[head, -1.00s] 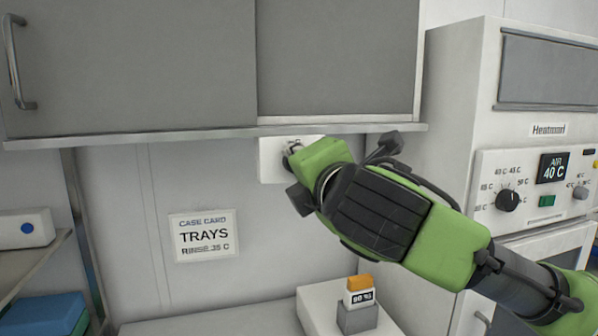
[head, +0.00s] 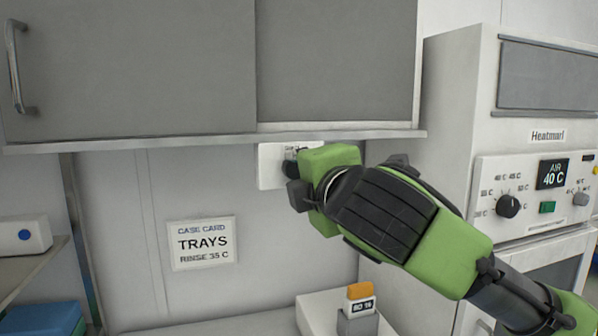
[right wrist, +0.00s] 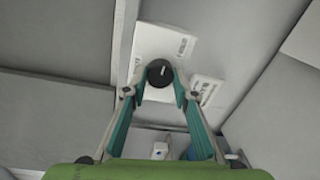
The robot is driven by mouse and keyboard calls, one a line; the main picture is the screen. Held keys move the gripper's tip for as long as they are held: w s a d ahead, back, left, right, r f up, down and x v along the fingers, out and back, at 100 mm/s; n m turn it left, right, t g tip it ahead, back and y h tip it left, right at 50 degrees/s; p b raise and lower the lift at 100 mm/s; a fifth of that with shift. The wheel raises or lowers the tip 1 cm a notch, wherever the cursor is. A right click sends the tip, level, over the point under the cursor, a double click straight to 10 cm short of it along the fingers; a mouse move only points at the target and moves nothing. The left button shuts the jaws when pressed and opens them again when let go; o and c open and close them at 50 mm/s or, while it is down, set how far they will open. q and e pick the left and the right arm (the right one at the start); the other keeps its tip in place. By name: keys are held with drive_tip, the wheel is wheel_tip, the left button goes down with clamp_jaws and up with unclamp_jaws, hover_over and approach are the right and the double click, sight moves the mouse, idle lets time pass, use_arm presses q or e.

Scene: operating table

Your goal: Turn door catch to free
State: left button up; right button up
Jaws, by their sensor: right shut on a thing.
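The door catch is a dark round knob (head: 290,167) on a white plate (head: 269,166) just under the wall cabinet. It also shows as a black disc in the right wrist view (right wrist: 159,73), between the fingertips. My right gripper (right wrist: 157,85) is shut on this knob, one teal-padded finger at each side. In the head view the green gripper body (head: 330,180) covers much of the plate and its markings, so I cannot read the knob's setting. My left gripper is in neither view.
The cabinet's lower edge (head: 200,144) runs close above my right gripper. A heating cabinet (head: 455,120) with a dial stands at the right. Below are an orange-topped item (head: 360,291) in a grey holder and a wall card (head: 203,243) reading TRAYS.

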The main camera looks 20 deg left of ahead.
drive_tip(key=o, duration=1.1)
drive_tip(key=shift+w, duration=0.1)
drive_tip(key=shift+d, duration=0.1)
drive_tip(key=v, duration=1.2)
